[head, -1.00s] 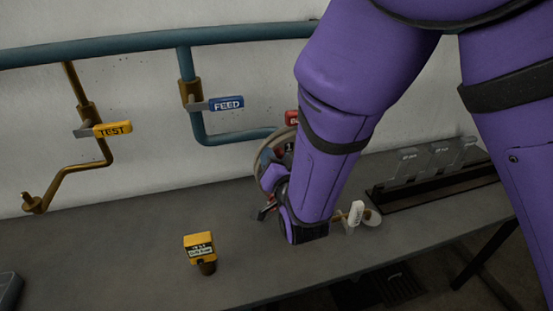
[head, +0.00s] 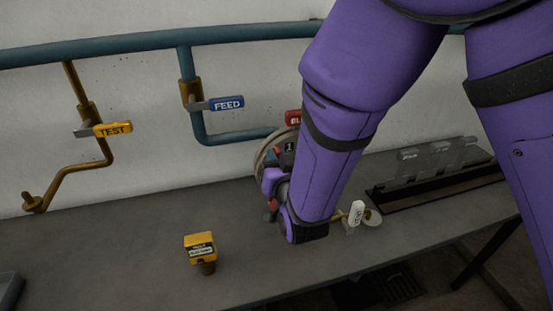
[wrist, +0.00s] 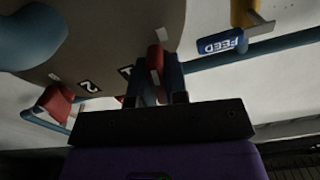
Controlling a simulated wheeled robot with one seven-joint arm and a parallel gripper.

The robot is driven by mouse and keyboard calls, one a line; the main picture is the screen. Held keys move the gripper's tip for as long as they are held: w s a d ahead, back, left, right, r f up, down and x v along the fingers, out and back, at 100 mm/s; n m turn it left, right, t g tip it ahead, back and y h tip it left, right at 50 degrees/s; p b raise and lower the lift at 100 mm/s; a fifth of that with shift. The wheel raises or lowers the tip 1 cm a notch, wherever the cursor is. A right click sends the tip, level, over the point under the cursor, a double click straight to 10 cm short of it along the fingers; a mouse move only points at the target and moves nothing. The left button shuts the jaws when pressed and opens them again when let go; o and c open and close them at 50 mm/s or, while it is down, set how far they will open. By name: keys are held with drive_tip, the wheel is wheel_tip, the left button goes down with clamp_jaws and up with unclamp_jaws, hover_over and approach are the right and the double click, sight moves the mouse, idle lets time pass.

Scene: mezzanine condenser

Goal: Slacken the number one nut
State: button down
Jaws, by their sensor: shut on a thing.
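The number one nut (wrist: 155,60) is a red piece beside a black "1" label (wrist: 125,72) on a round, pale cover, seen upside down in the wrist view. My gripper (wrist: 161,84) is at this nut, with its jaws shut on it. A second red nut (wrist: 55,102) sits to the left, near the "2" label (wrist: 88,86). In the head view the "1" label (head: 289,147) shows just above my gripper (head: 274,180). My forearm hides much of the round cover there, and the grip itself is hard to see.
A blue FEED handle (head: 227,103) and a yellow TEST handle (head: 112,129) are on wall pipes to the left. A yellow-topped piece (head: 200,247) stands on the bench (head: 110,260). A white-tagged handle (head: 357,213) is close right of my wrist. The bench's left middle is clear.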

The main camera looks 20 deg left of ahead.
drive_tip(key=n, duration=0.6)
drive_tip(key=shift+n, duration=0.3)
drive_tip(key=n, duration=0.5)
drive_tip(key=shift+n, duration=0.4)
drive_tip(key=c, duration=1.1)
unclamp_jaws()
drive_tip(key=shift+c, duration=0.2)
drive_tip(key=shift+s, duration=0.15)
drive_tip(key=v, duration=1)
drive_tip(key=shift+s+d, duration=0.25)
